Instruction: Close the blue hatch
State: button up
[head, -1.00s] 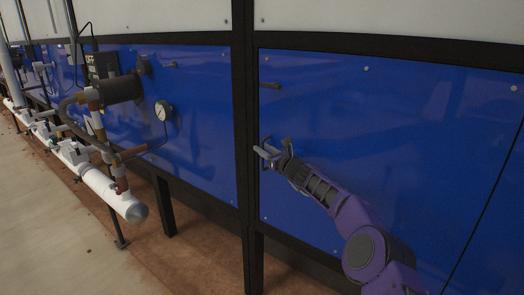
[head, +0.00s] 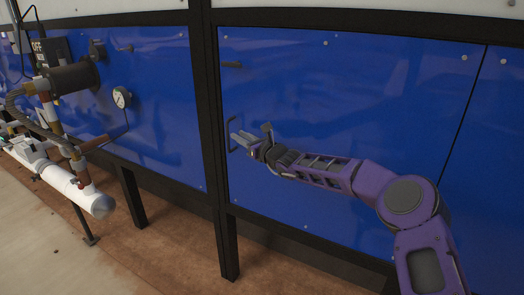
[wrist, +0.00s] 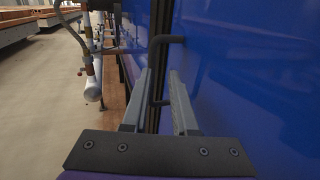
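The blue hatch (head: 340,110) is a large glossy blue panel in the right half of the head view. It looks about flush with its black frame; whether it is fully shut I cannot tell. Its dark bracket handle (head: 231,133) is near its left edge. My gripper (head: 236,136) is beside the handle, pointing left, with its fingers apart. In the wrist view the handle (wrist: 168,40) shows just beyond and between the open fingertips (wrist: 161,73), and part of it is hidden by the right finger. I cannot tell whether a finger touches it.
A black post (head: 207,110) stands left of the hatch. Beyond it are another blue panel (head: 160,110), a gauge (head: 122,97) and white pipework (head: 75,187). The floor (wrist: 55,110) at the left of the wrist view is open.

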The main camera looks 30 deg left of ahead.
jog(key=v, duration=1)
jog(key=shift+s+d, duration=0.3)
